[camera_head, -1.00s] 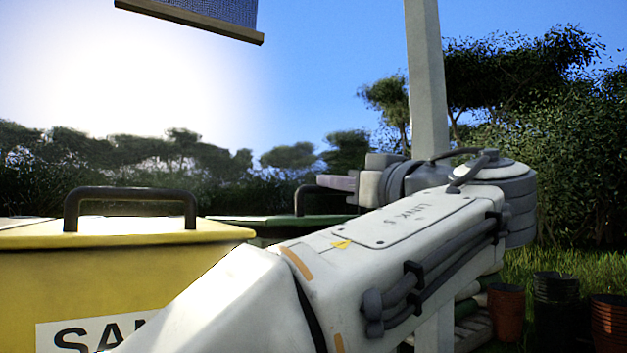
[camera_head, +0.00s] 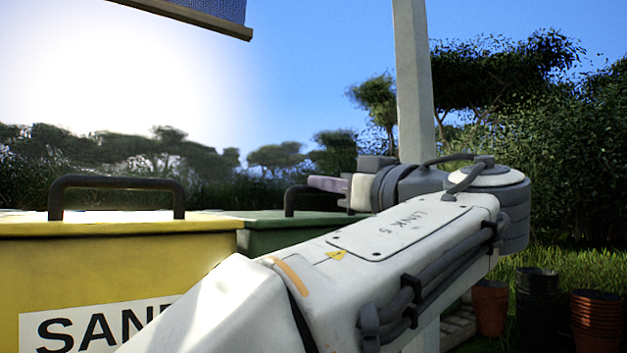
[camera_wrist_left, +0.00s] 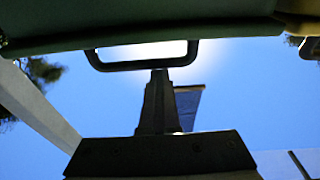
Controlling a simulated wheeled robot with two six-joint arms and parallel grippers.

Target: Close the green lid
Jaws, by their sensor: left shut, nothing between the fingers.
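The green lid (camera_head: 262,214) is behind and to the right of the yellow box, on a green bin (camera_head: 272,238). It looks about level; my forearm hides its right part, so I cannot tell whether it is fully seated. Its dark bar handle (camera_head: 289,200) stands up near the front. My left gripper (camera_head: 312,182) is at the handle's top. In the left wrist view the lid (camera_wrist_left: 220,30) fills the top, and its handle (camera_wrist_left: 125,66) meets the tips of my shut, empty gripper (camera_wrist_left: 158,75). I cannot tell whether they touch. My right gripper is out of view.
A yellow box (camera_head: 100,285) with a dark handle (camera_head: 118,182) and a partly hidden label (camera_head: 50,318) stands at left. A pale post (camera_head: 415,90) rises behind my arm. Several plant pots (camera_head: 597,315) stand on grass at right. A hanging panel (camera_head: 215,12) is overhead.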

